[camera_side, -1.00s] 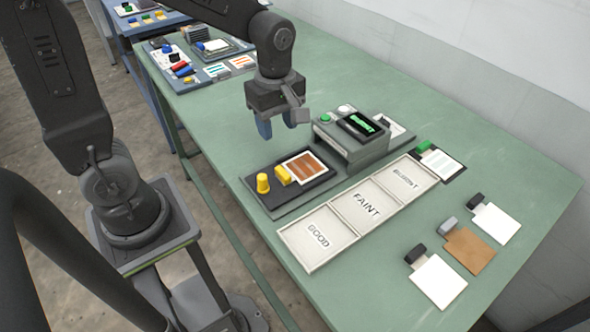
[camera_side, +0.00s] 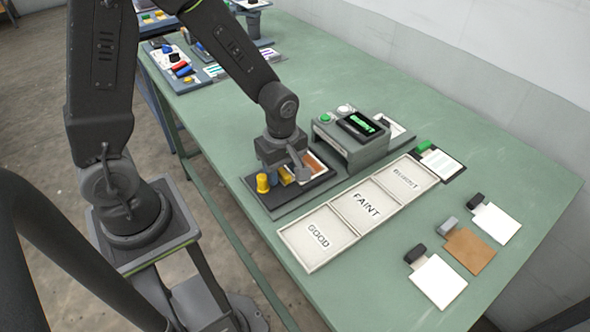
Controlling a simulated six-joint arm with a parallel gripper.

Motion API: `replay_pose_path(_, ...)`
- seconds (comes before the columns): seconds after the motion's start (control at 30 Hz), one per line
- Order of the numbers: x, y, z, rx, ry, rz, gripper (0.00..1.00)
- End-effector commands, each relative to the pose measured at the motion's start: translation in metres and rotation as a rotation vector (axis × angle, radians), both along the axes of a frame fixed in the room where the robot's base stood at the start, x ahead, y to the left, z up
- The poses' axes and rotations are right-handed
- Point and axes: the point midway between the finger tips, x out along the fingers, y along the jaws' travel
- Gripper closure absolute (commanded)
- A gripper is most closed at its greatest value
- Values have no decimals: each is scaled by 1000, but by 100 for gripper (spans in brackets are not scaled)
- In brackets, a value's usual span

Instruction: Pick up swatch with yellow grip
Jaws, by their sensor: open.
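The swatch with the yellow grip (camera_side: 285,177) lies on the dark plate (camera_side: 281,207) in front of the press. Its brown striped face (camera_side: 314,163) is partly hidden behind my gripper. My gripper (camera_side: 286,178) is open and low over the swatch, with its fingers down around the yellow grip. I cannot tell whether the fingers touch the grip.
The press (camera_side: 351,137) has a lit green display. A white tray (camera_side: 328,247) has sections marked GOOD, FAINT and another label. A green-gripped swatch (camera_side: 442,163) lies beyond it. Several swatches (camera_side: 438,281) lie at the right. Another station (camera_side: 191,72) stands at the back left.

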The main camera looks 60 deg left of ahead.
Motion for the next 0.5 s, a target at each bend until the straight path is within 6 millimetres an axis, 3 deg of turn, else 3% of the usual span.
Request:
replay_pose_path(0.17,0,0,0,0,0,0,51)
replay_pose_path(0.5,0,0,0,0,0,0,83)
